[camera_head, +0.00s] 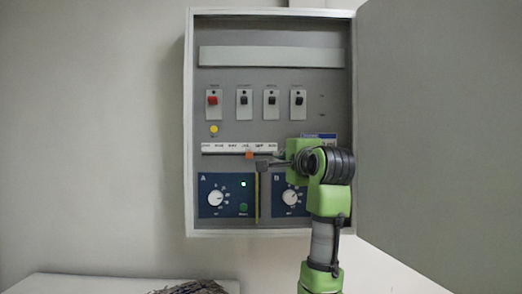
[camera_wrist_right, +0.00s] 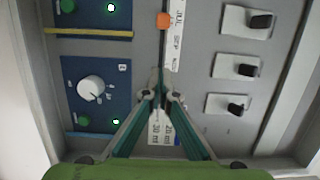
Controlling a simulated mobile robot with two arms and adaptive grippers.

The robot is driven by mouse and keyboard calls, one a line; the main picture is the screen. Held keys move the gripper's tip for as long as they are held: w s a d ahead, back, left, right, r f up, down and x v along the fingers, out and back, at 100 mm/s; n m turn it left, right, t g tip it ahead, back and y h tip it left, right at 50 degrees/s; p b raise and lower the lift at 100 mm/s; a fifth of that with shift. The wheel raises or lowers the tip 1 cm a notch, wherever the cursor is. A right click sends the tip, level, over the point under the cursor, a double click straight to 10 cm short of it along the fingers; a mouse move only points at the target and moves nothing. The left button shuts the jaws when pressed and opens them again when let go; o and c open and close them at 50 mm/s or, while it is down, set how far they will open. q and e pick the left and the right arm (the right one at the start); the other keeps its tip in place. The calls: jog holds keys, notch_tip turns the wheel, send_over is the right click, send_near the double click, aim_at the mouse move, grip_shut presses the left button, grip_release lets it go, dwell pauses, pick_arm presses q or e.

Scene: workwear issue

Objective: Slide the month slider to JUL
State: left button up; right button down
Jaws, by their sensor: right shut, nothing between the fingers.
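The month slider is an orange knob (camera_head: 249,155) in a dark slot under a white strip of month labels (camera_head: 226,147) on the grey panel. In the right wrist view the orange knob (camera_wrist_right: 163,20) sits beside the JUL label (camera_wrist_right: 179,17), with SEP farther along towards my gripper. My right gripper (camera_head: 262,164) is shut and empty, in front of the panel just right of the knob. In the wrist view its fingertips (camera_wrist_right: 163,98) meet over the slot line, apart from the knob. My left gripper is not in view.
Below the slot are blue dial panels A (camera_head: 228,207) and B (camera_wrist_right: 97,115), with a yellow strip (camera_head: 257,199) between them. Several switches (camera_head: 271,98) and a yellow button (camera_head: 214,129) are above. The open cabinet door (camera_head: 440,120) stands at the right.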

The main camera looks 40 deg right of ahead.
aim_at(249, 155)
jog(key=p+x, duration=0.1)
jog(key=x, duration=0.3)
jog(key=shift+d+r+p, duration=0.15)
jog(key=shift+p, duration=0.25)
jog(key=w+a+p, duration=0.2)
jog(key=shift+w, duration=0.35)
jog(key=shift+w+a, duration=0.3)
jog(key=shift+a, duration=0.25)
jog(key=shift+d, duration=0.15)
